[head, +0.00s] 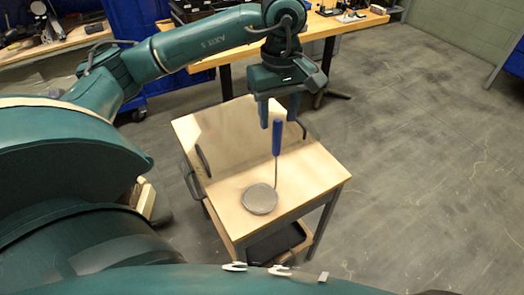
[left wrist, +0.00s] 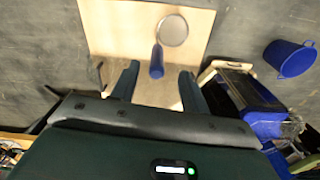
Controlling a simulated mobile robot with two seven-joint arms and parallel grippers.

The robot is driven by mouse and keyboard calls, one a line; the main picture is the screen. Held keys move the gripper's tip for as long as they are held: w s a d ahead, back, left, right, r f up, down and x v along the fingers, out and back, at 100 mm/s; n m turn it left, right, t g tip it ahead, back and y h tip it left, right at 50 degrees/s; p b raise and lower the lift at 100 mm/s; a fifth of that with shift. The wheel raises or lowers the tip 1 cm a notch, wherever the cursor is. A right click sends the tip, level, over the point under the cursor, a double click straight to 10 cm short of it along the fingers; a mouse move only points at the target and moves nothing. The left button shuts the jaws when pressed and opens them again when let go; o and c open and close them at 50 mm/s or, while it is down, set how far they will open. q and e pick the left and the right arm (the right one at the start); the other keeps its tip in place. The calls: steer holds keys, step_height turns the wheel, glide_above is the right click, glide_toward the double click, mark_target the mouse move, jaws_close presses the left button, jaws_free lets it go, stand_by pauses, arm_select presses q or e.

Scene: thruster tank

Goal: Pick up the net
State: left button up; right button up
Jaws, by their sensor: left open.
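The net has a round grey mesh head (head: 260,199) that lies on the top of a small wooden cart. Its thin shaft rises to a blue handle (head: 277,138) that stands nearly upright. My left gripper (head: 279,118) points down above the cart, with its fingers around the level of the handle's top. In the left wrist view, the blue handle (left wrist: 157,63) shows between the two open fingers (left wrist: 159,70), apart from both. The mesh head (left wrist: 172,30) shows beyond it. My right gripper is not in view.
The cart top (head: 310,170) is otherwise mostly bare, with a dark handle (head: 193,183) on its left side. A workbench (head: 325,28) stands behind. A blue bucket (left wrist: 290,58) is on the floor in the left wrist view. Open floor (head: 420,160) lies to the right.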

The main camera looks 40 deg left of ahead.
mark_target(278, 121)
arm_select(q)
steer(key=shift+w+a+f+p, duration=0.1)
steer(key=shift+w+f+p, duration=0.05)
steer(key=shift+f, duration=1)
steer(key=shift+w+f+p, duration=0.1)
steer(key=shift+f+p, duration=0.05)
steer(key=shift+f, duration=1)
jaws_close()
